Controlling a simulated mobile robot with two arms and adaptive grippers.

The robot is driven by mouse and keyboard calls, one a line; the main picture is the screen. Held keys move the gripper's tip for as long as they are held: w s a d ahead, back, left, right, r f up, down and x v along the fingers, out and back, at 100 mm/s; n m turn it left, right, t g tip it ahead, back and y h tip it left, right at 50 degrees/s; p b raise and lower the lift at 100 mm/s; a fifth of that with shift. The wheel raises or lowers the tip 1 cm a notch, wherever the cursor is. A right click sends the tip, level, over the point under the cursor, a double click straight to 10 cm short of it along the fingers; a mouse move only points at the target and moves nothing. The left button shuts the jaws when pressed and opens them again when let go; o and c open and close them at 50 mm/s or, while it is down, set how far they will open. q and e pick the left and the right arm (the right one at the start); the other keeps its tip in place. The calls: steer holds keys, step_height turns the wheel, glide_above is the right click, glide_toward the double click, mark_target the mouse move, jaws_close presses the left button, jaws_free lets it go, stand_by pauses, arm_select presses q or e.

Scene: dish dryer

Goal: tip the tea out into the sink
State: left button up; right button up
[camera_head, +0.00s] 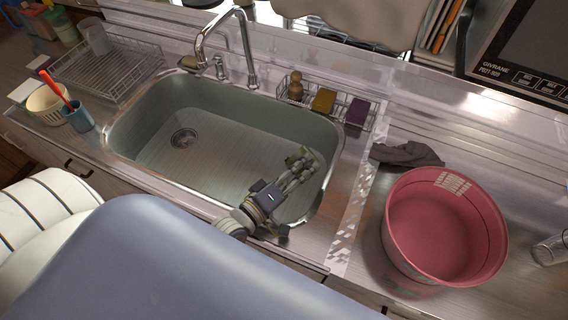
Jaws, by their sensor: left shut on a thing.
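The sink (215,165) is a steel basin with a drain at its left side and a shiny, wet-looking floor. My left gripper (297,172) reaches over its front right part. It is shut on a small greenish thing (299,154), perhaps a cup, mostly hidden by the fingers. I cannot tell its tilt or whether tea is in it. My right gripper is not in view.
A curved faucet (203,50) stands behind the sink. A wire caddy (337,112) with sponges is at the back right. A red tub (445,225) and a dark cloth (406,154) lie to the right. A dish rack (105,72) and blue cup (78,117) are left.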

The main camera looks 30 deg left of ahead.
mark_target(287, 166)
arm_select(q)
steer(key=shift+a+f+n+b, duration=0.1)
steer(key=shift+n+b, duration=0.25)
steer(key=shift+n, duration=0.05)
steer(key=shift+w+a+r+n, duration=0.25)
steer(key=shift+a+r+n, duration=0.1)
steer(key=shift+a+n, duration=0.4)
stand_by(0.8)
steer(key=shift+a+f+n+b, duration=0.15)
steer(key=shift+f+n+b, duration=0.2)
steer(key=shift+n, duration=0.5)
stand_by(0.4)
steer(key=shift+w+a+r+n+h, duration=0.15)
steer(key=shift+a+r+n, duration=0.1)
steer(key=shift+n, duration=0.5)
steer(key=shift+w+a+r+n+h, duration=0.15)
steer(key=shift+a+r+n, duration=0.1)
steer(key=shift+n, duration=0.5)
stand_by(1.0)
steer(key=shift+a+r+n+b, duration=0.15)
steer(key=shift+a+n+b, duration=0.2)
steer(key=shift+n, duration=0.35)
steer(key=shift+a+r+n+b, duration=0.1)
steer(key=shift+a+n+b, duration=0.2)
steer(key=shift+n, duration=0.4)
stand_by(0.9)
